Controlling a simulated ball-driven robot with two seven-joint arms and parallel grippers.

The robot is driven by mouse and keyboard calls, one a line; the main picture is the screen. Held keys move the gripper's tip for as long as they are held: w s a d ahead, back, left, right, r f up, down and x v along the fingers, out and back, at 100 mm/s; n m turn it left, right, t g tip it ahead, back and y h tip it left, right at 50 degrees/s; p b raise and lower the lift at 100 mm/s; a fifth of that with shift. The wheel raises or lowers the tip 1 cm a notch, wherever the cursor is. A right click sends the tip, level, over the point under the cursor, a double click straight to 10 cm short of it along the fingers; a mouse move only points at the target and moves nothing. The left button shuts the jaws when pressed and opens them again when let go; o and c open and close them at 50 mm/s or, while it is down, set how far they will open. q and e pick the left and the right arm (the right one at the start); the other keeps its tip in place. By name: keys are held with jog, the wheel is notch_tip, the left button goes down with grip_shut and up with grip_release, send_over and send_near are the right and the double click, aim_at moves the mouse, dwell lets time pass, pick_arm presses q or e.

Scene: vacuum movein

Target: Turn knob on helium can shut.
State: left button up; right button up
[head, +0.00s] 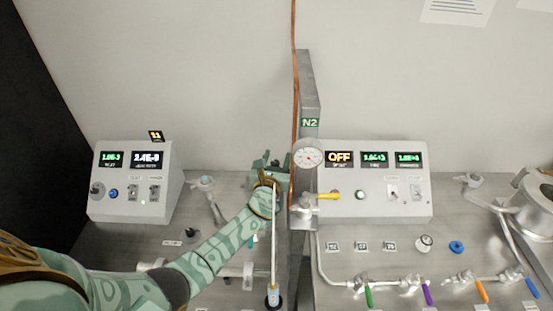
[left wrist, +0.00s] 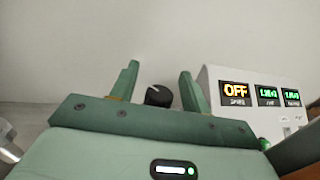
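My left gripper (head: 265,163) is in the middle of the bench in the head view, just left of the grey N2 post. In the left wrist view its two green fingers (left wrist: 160,82) stand apart. A black round knob (left wrist: 158,97) with a white pointer line appears between the fingers, nearer the left one in the picture. I see a gap on each side of it, so the fingers do not grip it. In the head view the gripper and forearm hide the knob. I cannot make out the helium can's body. My right gripper is not in view.
The grey post (head: 306,90) with a dial gauge (head: 308,155) and yellow-handled valve (head: 328,196) stands close right of the gripper. Control boxes stand left (head: 135,205) and right (head: 380,205). Several colour-handled valves line the right front. A thin pale rod (head: 274,250) runs below the gripper.

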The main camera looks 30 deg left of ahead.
pick_arm(q)
jog(key=p+v, duration=0.4)
jog(key=v, duration=1.2)
jog(key=shift+s+d, duration=0.15)
